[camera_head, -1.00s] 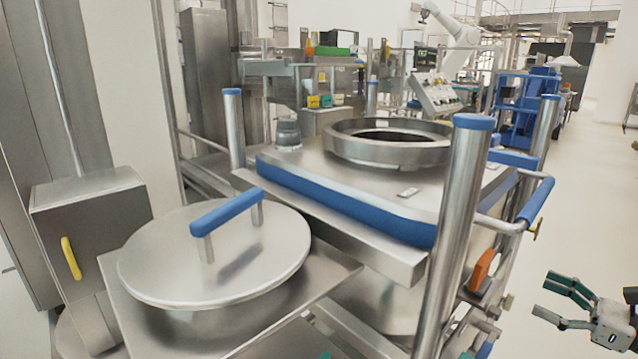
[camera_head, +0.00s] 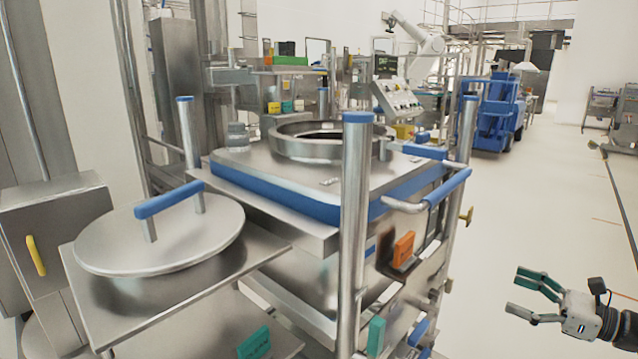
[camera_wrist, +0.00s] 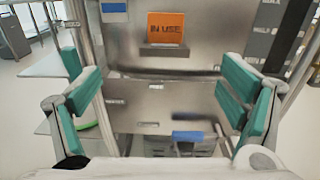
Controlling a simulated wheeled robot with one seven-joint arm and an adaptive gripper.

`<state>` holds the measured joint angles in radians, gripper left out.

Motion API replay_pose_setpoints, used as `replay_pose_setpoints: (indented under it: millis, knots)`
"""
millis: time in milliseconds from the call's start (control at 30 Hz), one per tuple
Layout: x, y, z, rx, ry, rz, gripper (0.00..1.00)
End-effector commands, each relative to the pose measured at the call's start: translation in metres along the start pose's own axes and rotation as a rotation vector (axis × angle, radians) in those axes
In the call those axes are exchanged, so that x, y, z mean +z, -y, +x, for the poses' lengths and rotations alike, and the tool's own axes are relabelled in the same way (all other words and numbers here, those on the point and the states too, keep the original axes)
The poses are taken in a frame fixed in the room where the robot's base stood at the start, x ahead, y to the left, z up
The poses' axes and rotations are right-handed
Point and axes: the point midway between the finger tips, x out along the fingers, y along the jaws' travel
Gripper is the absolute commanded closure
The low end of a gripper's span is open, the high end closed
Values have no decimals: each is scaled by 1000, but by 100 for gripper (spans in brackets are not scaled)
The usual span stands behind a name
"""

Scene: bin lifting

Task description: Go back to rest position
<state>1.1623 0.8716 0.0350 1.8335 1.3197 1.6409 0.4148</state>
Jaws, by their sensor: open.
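My gripper (camera_head: 528,298) is at the lower right of the head view, open and empty, over bare floor to the right of the steel bin. In the wrist view its green-padded fingers (camera_wrist: 160,110) are spread wide with nothing between them. The bin (camera_head: 285,165) has a blue band, a round open collar (camera_head: 320,127) on top and a blue side handle (camera_head: 447,187). The wrist view faces a steel surface with an orange "IN USE" sign (camera_wrist: 167,28). The sign also shows in the head view (camera_head: 403,247).
A round lid (camera_head: 165,240) with a blue handle rests on a shelf at the left. Blue-capped steel posts (camera_head: 354,230) stand around the bin. A blue machine (camera_head: 497,110) and a white robot arm (camera_head: 415,38) are farther back. The floor at right (camera_head: 540,210) is clear.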

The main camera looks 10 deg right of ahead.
Motion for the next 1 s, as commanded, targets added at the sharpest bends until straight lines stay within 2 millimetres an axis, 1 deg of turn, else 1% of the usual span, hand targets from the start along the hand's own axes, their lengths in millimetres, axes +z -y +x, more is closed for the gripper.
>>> replay_pose_setpoints:
  millis: [33,167,333,467,567,667,767,800,867,900,967,1000]
  knots:
    - [4,-4,7,21,-7,-10,10]
    - [14,-14,18,66,-31,-37,10]
    - [29,-33,37,146,-69,-84,10]
    - [45,-55,55,233,-110,-138,10]
    - [59,-76,70,313,-147,-190,10]
    - [75,-106,86,418,-193,-262,10]
    - [93,-147,102,553,-252,-360,10]
    - [101,-165,107,612,-276,-406,10]
    - [109,-192,112,698,-312,-474,10]
    - [114,-209,114,754,-334,-522,10]
    - [121,-235,114,837,-366,-593,10]
    - [125,-252,113,892,-387,-643,10]
